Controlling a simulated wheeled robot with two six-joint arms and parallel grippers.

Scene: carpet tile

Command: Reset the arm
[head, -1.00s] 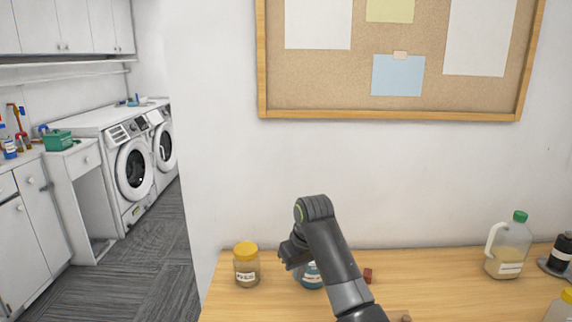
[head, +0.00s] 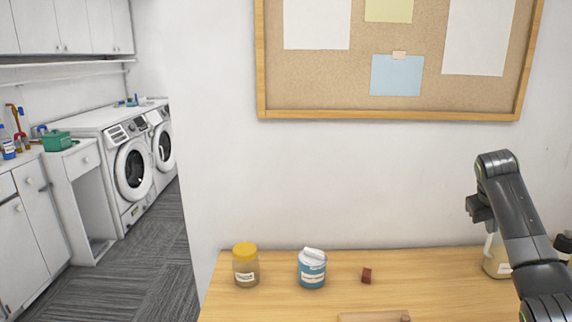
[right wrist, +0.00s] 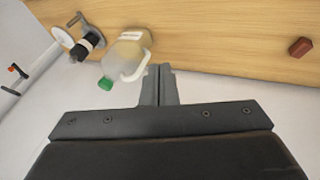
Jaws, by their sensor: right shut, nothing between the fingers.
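My right gripper (head: 481,209) is at the right of the head view, above the wooden table (head: 420,270) and in front of the jug. In the right wrist view its fingers (right wrist: 167,75) are shut together with nothing between them. The arm is bent, with its elbow raised, and covers much of the jug in the head view. My left gripper is not in view.
On the table stand a yellow-lidded jar (head: 246,265), a blue-and-white tub (head: 312,268) with a white item on top, and a small red block (head: 367,275). A corkboard (head: 390,106) hangs behind.

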